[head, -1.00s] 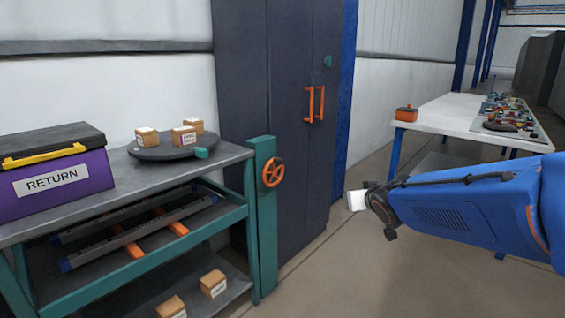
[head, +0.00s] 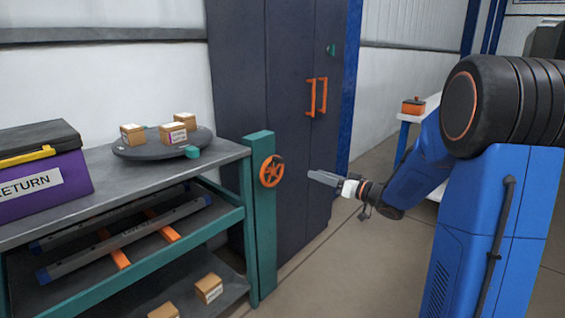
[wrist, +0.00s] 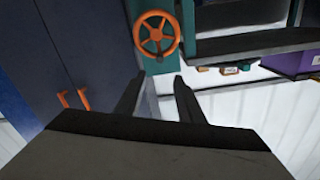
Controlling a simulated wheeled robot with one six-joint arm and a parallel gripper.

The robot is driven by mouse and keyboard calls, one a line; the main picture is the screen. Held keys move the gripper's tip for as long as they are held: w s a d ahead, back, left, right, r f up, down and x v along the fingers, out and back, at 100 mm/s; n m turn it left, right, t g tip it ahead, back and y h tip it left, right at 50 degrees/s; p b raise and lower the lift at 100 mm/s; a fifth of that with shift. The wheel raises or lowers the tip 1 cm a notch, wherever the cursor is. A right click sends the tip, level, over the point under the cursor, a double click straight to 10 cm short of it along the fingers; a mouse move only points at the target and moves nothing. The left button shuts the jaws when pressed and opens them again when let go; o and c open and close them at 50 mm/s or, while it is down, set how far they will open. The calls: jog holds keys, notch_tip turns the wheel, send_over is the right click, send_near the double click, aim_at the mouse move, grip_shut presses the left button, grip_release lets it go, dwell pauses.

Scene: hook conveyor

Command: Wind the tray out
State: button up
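An orange handwheel (head: 271,171) with spokes is mounted on a teal post (head: 261,225) at the right end of the workbench. It also shows upside down in the wrist view (wrist: 157,34). My gripper (head: 314,175) points left toward the wheel and is a short way off it, not touching. In the wrist view my gripper (wrist: 158,77) has its two fingers apart with nothing between them, and the wheel lies beyond the tips. Grey rails (head: 135,231) with orange crossbars lie under the bench top; I cannot tell whether these are the tray.
A round dark turntable (head: 135,153) on the bench carries small boxes. A purple RETURN box (head: 50,185) stands at the left. A dark cabinet (head: 285,60) with orange handles is behind the wheel. More boxes (head: 209,287) sit on the lower shelf. The floor at the right is open.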

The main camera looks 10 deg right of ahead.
aim_at(283, 162)
jog(key=x, duration=1.7)
jog(key=shift+w+a, duration=0.1)
grip_shut()
